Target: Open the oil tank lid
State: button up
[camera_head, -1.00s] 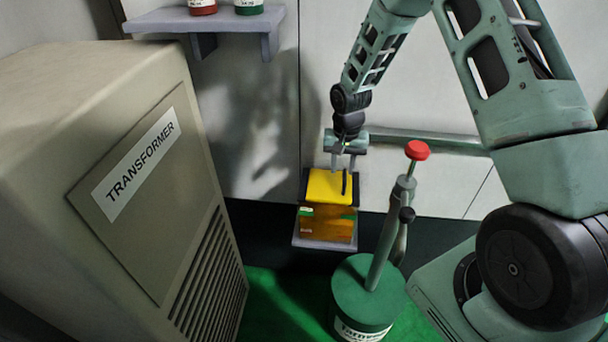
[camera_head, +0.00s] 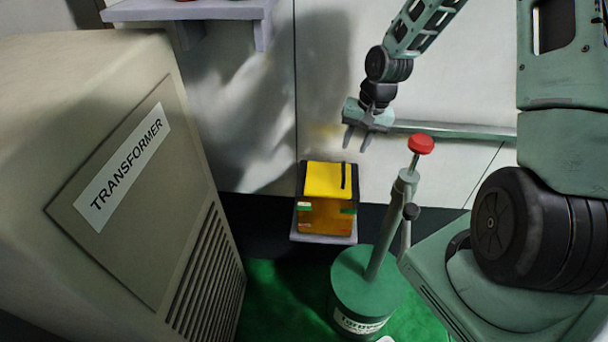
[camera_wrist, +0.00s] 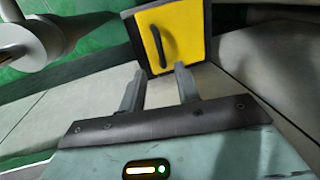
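The oil tank (camera_head: 326,217) is a small box with amber, see-through sides on a grey wall shelf, in the middle of the head view. Its yellow lid (camera_head: 322,181) has a black bar handle (camera_head: 343,176) and lies flat over the top, looking closed. In the wrist view the lid (camera_wrist: 180,36) is ahead of the fingers, with the handle (camera_wrist: 158,46) on its left part. My gripper (camera_head: 356,145) hangs above and to the right of the tank, apart from the lid. Its two fingers (camera_wrist: 158,76) are spread with nothing between them.
A green drum (camera_head: 362,290) with a red-knobbed pump (camera_head: 420,145) stands at the front right of the tank. The transformer cabinet (camera_head: 95,130) fills the left. A wall shelf (camera_head: 190,10) is above left, and a horizontal rail (camera_head: 455,129) runs along the wall.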

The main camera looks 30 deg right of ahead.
notch_tip(320, 180, up, 9)
jog(key=s+d, duration=0.1)
jog(key=d, duration=0.1)
jog(key=s+a+n+b, duration=0.1)
jog(key=s+a+n, duration=0.2)
jog(key=a, duration=0.5)
jog(key=s+a+r+n+b, duration=0.1)
jog(key=s+a+n, duration=0.2)
jog(key=s+a, duration=0.2)
jog(key=s+a+n+g+h+b, duration=0.1)
jog(key=s+a+n, duration=0.2)
jog(key=a, duration=0.8)
jog(key=shift+s+r+n, duration=0.2)
jog(key=shift+s+n, duration=0.2)
jog(key=shift+s, duration=0.45)
jog(key=shift+s+a, duration=0.1)
jog(key=shift+a, duration=0.05)
